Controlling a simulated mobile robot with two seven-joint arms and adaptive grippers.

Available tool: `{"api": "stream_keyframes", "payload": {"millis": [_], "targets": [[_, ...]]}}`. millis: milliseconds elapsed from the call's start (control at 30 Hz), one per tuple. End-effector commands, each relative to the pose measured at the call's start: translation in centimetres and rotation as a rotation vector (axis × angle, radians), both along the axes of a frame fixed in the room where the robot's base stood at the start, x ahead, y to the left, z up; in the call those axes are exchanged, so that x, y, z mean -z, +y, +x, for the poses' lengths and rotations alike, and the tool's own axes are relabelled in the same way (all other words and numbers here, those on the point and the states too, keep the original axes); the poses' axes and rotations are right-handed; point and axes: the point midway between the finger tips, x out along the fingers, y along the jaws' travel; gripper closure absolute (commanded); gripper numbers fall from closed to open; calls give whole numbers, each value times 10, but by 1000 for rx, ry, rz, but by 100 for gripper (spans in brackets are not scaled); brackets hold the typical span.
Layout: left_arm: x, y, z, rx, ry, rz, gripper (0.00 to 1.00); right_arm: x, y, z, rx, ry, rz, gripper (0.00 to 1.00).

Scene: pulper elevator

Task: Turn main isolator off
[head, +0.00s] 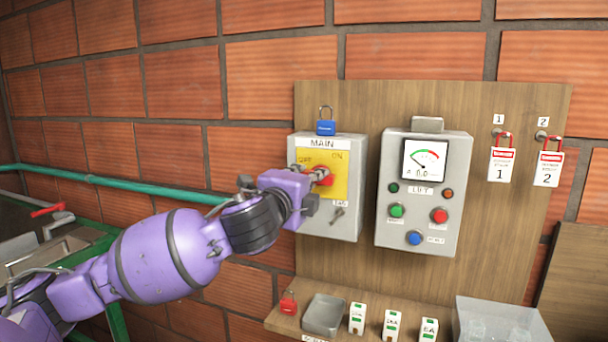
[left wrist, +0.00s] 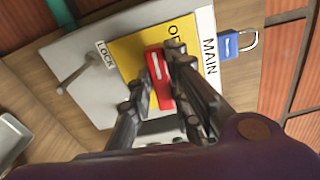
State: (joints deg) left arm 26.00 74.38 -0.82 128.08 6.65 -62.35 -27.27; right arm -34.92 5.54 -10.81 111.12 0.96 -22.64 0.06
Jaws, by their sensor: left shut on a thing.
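The main isolator is a grey box (head: 348,225) marked MAIN on a wooden board. It has a yellow plate (head: 335,160) lettered OFF on the left and ON on the right, and a red handle (head: 325,178). In the left wrist view the red handle (left wrist: 160,90) has a white line and lies roughly sideways across the plate (left wrist: 131,62). My left gripper (head: 312,177) reaches in from the left and is shut on the handle, with one finger on each side in the left wrist view (left wrist: 162,68). The fingers hide part of the plate. My right gripper is not in view.
A blue padlock (head: 326,127) stands atop the box. The LUT control box (head: 424,195) is close on its right. Two red-shackled tags (head: 502,165) hang at the far right. A shelf below holds a grey tray (head: 323,315). A teal pipe (head: 110,181) runs along the wall.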

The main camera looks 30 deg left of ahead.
Motion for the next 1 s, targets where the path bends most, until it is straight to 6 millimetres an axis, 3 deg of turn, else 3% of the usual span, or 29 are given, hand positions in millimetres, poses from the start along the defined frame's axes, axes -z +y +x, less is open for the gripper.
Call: {"api": "stream_keyframes", "payload": {"millis": [767,800,933,1000], "targets": [[2,-1,0,2,-24,-104,100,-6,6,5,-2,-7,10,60],[2,-1,0,2,-24,-104,80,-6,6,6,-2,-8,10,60],[2,0,0,2,-24,-103,64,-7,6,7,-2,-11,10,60],[2,0,0,1,-24,-102,64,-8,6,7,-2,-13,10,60]]}}
